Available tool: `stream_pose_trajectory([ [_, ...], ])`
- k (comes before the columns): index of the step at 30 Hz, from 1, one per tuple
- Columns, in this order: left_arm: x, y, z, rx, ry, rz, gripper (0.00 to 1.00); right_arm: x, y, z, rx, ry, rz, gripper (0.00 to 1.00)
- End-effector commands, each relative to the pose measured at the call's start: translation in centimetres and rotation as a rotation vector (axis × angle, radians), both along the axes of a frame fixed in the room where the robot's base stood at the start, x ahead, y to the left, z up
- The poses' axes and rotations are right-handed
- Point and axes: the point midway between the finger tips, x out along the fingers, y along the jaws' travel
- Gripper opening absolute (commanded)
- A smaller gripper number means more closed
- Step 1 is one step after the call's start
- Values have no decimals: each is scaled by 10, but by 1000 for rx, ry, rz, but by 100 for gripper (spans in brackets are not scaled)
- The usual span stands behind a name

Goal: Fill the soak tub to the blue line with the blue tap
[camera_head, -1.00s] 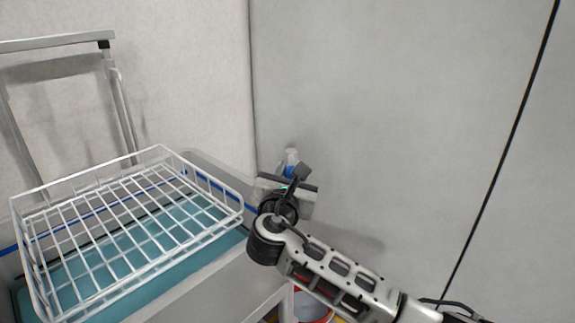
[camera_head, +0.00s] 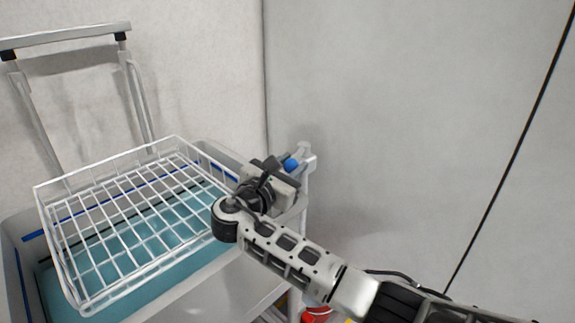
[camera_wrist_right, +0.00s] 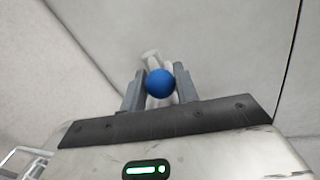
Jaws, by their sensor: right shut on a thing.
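The blue tap knob (camera_wrist_right: 160,84) sits between the two fingers of my right gripper (camera_wrist_right: 160,90) in the right wrist view, and the fingers are shut on it. In the head view the blue tap (camera_head: 291,164) shows just beyond my right gripper (camera_head: 282,163), at the right rear of the tub. The soak tub (camera_head: 240,262) is grey-white, with teal liquid (camera_head: 150,263) inside. The blue line (camera_head: 62,221) shows on the inner wall, above the liquid surface. My left gripper is not in view.
A white wire basket (camera_head: 70,185) hangs over the tub, covering much of the view into it. A metal frame (camera_head: 70,38) stands at the back left. Plain walls lie behind and right. A red item (camera_head: 318,313) shows low under my right arm.

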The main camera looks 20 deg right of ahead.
Motion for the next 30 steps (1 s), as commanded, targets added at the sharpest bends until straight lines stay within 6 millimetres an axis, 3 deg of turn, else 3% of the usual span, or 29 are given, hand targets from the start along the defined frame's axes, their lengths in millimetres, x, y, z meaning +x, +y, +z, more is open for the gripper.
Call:
stream_pose_trajectory([
  [3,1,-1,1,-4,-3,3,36,1,0,0,1,-1,-1,0],
  [4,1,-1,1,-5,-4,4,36,1,0,0,1,-1,-1,36],
  [6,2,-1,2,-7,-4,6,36,1,0,0,1,-1,0,51],
  [17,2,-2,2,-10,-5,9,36,-2,4,0,0,0,2,51],
  [23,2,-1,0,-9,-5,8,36,-23,29,-1,3,0,5,51],
  [30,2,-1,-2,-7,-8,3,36,-63,74,-2,4,1,5,51],
])
